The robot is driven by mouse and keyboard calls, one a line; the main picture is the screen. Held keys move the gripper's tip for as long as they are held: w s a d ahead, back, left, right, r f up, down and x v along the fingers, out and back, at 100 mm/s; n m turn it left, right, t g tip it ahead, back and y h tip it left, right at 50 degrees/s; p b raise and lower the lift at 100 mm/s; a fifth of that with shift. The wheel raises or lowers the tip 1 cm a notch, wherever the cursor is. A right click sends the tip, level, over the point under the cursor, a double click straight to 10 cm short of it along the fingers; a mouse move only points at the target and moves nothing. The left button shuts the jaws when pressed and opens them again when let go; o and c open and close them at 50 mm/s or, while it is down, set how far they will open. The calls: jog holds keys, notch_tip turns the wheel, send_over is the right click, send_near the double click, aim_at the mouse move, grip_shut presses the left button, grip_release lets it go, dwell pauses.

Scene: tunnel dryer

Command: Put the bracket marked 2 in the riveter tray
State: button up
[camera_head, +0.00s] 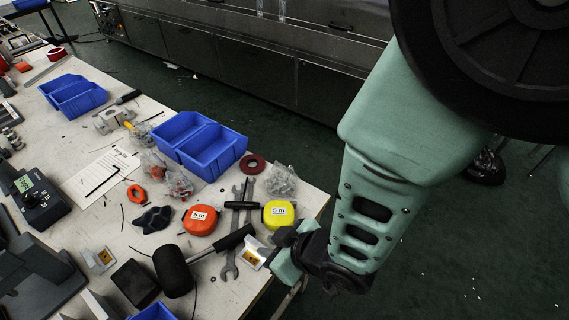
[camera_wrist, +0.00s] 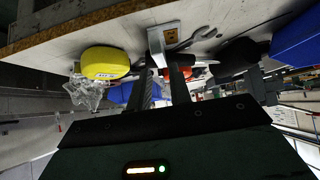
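A pale angled bracket (camera_head: 251,259) with an orange-yellow patch lies near the front edge of the workbench, beside the hammer handle. It also shows in the wrist view (camera_wrist: 158,48), at my fingertips. A similar bracket (camera_head: 101,260) lies further left on the bench. My gripper (camera_head: 274,252) is low at the bench edge, just right of the nearer bracket. In the wrist view my gripper (camera_wrist: 161,62) has its fingers apart, with the bracket at their tips; no firm grip shows. I cannot identify the riveter tray for certain.
The hammer (camera_head: 174,271), wrenches (camera_head: 232,254), yellow tape measure (camera_head: 278,214) and orange tape measure (camera_head: 200,221) crowd the bracket. Blue bins (camera_head: 213,151) stand behind, and another blue bin (camera_head: 155,313) shows at the bottom edge. A grey machine (camera_head: 38,283) stands at left.

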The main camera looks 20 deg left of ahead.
aim_at(258, 245)
jog(key=shift+p+x, duration=0.75)
jog(key=shift+x, duration=2.45)
grip_shut()
